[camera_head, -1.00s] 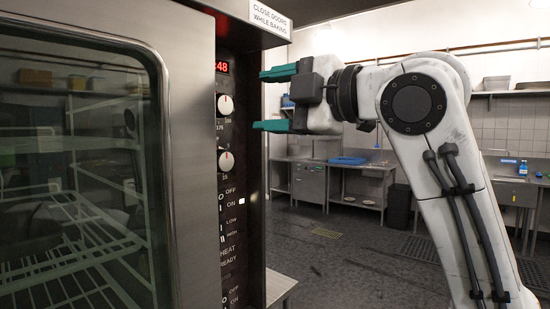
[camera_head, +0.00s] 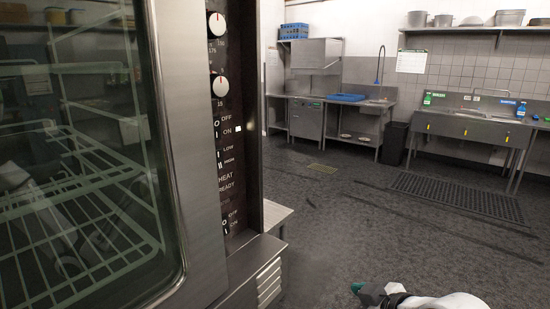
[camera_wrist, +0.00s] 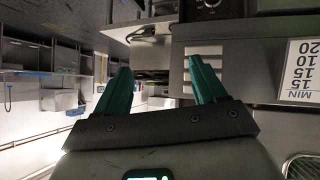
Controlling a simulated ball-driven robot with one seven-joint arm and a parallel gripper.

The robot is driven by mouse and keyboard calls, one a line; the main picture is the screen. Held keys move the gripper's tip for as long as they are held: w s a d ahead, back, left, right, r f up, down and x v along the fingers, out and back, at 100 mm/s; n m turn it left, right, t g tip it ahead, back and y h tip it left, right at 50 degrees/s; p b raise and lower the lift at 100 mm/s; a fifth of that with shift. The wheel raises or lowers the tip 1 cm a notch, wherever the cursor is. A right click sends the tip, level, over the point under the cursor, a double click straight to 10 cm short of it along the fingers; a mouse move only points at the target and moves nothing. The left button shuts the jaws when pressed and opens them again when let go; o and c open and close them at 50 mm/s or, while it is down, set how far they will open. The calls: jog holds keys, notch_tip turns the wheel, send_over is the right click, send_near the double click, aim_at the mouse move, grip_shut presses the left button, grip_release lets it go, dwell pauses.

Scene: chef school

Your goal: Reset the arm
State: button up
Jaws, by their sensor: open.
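My gripper (camera_wrist: 160,90) shows in the wrist view with its two teal fingers spread apart and nothing between them. In the head view only a small part of my gripper (camera_head: 358,288) and my white arm shows at the bottom edge, right of the oven; the rest is cut off by the frame. The steel oven (camera_head: 185,150) stands at the left with its glass door and wire racks. Its control panel (camera_head: 225,130) has dials and switches. The gripper appears clear of the oven.
Dark floor (camera_head: 340,220) lies open in the middle. A sink counter (camera_head: 465,125) is at the right, with a floor grate (camera_head: 455,195) in front. A black bin (camera_head: 393,144) stands between them.

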jog(key=s+d+f+m+g+h, duration=0.2)
jog(key=s+d+f+m, duration=0.1)
jog(key=s+f, duration=0.5)
jog(key=s+d+f+m+g+h, duration=0.15)
jog(key=s+d+f, duration=0.25)
jog(key=s+f, duration=0.45)
jog(key=s+d+f+m+g+h, duration=0.1)
jog(key=s+d+f+m+g, duration=0.1)
jog(key=s, duration=0.6)
jog(key=s+d+f+m+g+h, duration=0.1)
jog(key=s+d+f+m+g, duration=0.1)
jog(key=s, duration=0.7)
jog(key=shift+s+d+f+m, duration=0.3)
jog(key=shift+d+f+m, duration=0.15)
jog(key=shift+d+f, duration=0.45)
jog(key=shift+g, duration=0.25)
jog(key=shift+c, duration=0.2)
